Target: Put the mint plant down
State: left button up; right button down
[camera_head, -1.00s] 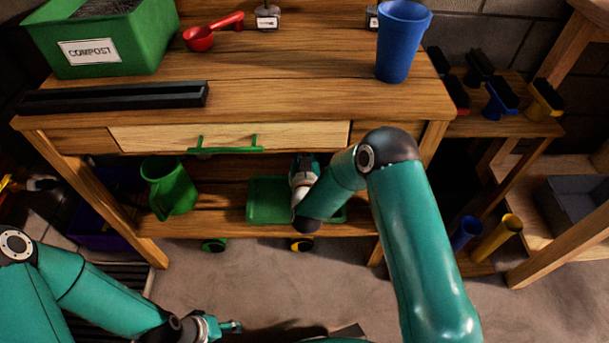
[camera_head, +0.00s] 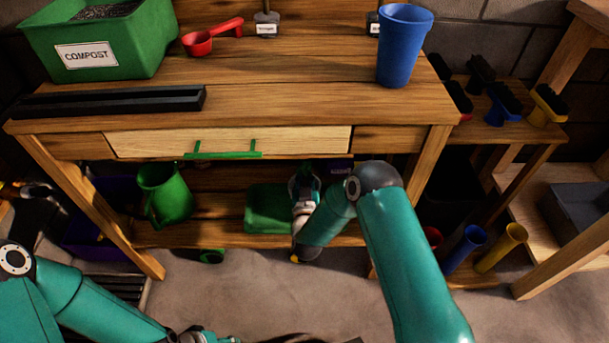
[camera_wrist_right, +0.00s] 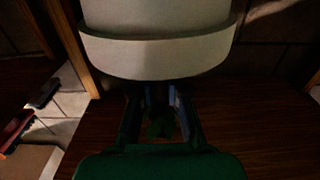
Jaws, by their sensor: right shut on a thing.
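In the right wrist view a large pale pot (camera_wrist_right: 158,50) with a wider band fills the top; I take it for the mint plant's pot. My right gripper (camera_wrist_right: 155,97) is shut at its near edge, and a dark green leaf-like patch shows between the fingers. In the head view my right gripper (camera_head: 305,182) is under the workbench drawer, above the lower shelf (camera_head: 215,234); the mint plant cannot be made out there. My left gripper (camera_head: 208,337) is cut off by the bottom edge, away from the bench.
A green tray (camera_head: 265,212) lies on the lower shelf beside my right wrist. A green watering can (camera_head: 165,192) stands left on that shelf. The bench top (camera_head: 300,105) and drawer front (camera_head: 290,140) are above my gripper. A table leg (camera_head: 425,175) stands right.

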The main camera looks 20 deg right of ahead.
jog(key=c, duration=1.2)
grip_release()
jog(key=p+v, duration=0.2)
jog(key=v, duration=0.9)
jog(key=s+a+f+g+y, duration=0.1)
jog(key=s+f+g+y, duration=0.4)
jog(key=s+f+g, duration=0.4)
jog(key=s+g+y, duration=0.1)
jog(key=s+g, duration=0.1)
jog(key=s, duration=0.3)
jog(key=s+a+f+g+y, duration=0.1)
jog(key=s+g, duration=0.2)
jog(key=s, duration=0.2)
jog(key=s+a+f+n+g+y, duration=0.1)
jog(key=s+g+y, duration=0.1)
jog(key=s, duration=0.4)
jog(key=shift+a+g, duration=0.25)
jog(key=shift+g, duration=0.05)
